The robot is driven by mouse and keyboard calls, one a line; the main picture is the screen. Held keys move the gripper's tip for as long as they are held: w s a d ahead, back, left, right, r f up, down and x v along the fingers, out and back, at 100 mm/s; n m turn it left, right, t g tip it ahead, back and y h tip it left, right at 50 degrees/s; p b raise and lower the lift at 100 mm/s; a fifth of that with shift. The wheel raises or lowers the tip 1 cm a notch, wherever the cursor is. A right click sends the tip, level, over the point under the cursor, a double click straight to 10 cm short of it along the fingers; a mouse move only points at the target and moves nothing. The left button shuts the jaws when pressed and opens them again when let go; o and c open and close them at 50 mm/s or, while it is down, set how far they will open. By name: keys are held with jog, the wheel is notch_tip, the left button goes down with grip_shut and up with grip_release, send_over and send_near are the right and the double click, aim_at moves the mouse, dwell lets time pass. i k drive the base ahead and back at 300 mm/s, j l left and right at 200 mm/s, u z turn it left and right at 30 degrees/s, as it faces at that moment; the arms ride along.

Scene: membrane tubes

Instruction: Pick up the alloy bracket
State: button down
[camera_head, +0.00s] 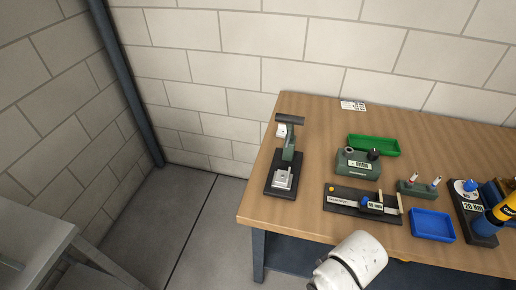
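A small pale silver metal piece (282,178) sits on the black base of the green press at the left end of the bench. It looks like the alloy bracket, but it is too small to be sure. A white rounded link of my arm shows at the bottom centre, in front of the bench edge. My gripper itself is not visible, so its fingers and anything in them are hidden from this view.
The green press (289,150) has a dark top handle. To its right on the wooden bench (310,120) are a green tray (374,144), a green instrument box (357,164), a black gauge board (345,199), a blue tray (433,225) and a yellow-and-blue tool (499,214).

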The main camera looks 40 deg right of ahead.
aim_at(282, 176)
jog(key=j, duration=0.8)
jog(key=i+j+z, duration=0.1)
jog(key=j, duration=0.7)
